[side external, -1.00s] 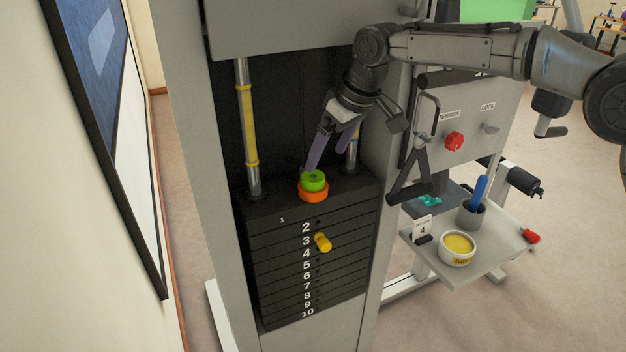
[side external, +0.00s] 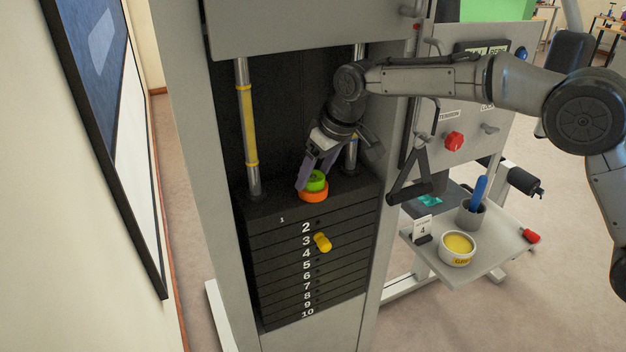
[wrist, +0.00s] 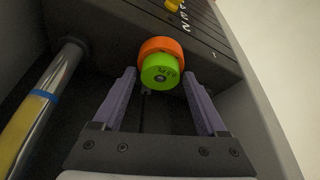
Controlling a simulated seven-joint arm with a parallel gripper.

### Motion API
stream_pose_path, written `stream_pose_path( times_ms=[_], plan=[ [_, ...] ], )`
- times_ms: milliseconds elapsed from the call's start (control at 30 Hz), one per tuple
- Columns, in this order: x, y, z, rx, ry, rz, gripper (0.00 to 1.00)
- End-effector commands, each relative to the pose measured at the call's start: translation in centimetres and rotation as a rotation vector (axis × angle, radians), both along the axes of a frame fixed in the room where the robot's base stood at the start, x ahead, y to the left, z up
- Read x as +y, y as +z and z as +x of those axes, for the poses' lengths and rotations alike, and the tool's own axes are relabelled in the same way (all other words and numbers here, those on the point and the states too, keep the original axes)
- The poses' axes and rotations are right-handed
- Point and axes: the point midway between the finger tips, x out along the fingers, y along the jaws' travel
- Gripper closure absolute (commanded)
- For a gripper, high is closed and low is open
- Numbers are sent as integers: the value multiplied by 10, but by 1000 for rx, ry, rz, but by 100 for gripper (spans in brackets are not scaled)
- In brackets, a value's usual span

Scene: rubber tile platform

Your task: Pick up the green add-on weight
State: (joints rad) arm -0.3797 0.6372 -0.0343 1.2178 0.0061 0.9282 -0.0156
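The green add-on weight (side external: 316,181) is a small round disc. It rests on top of a wider orange disc (side external: 313,195) on the top plate of the weight stack (side external: 280,205). My gripper (side external: 316,180) is pointed down at the green weight from behind. In the wrist view the green weight (wrist: 161,71) lies ahead between the two purple fingers of my gripper (wrist: 160,80), with a gap on each side. The fingers are apart and hold nothing. The orange disc (wrist: 160,46) shows just beyond the green one.
Metal guide rods stand on both sides, the left one (side external: 248,130) with yellow bands. A yellow selector pin (side external: 322,242) sticks out of the stack front. A handle (side external: 409,185) hangs at right, above a tray (side external: 490,262) with a bowl (side external: 458,248) and a cup (side external: 470,215).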

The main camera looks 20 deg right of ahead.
Motion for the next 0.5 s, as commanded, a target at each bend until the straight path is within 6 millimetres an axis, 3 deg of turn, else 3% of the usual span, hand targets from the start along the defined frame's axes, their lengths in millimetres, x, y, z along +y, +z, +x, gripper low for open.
stream_pose_path(
  times_ms=[33,400,500],
  plan=[
    [0,0,0,0,0,0,36],
    [0,1,0,0,0,0,100],
    [0,2,0,-4,0,2,100]
  ],
)
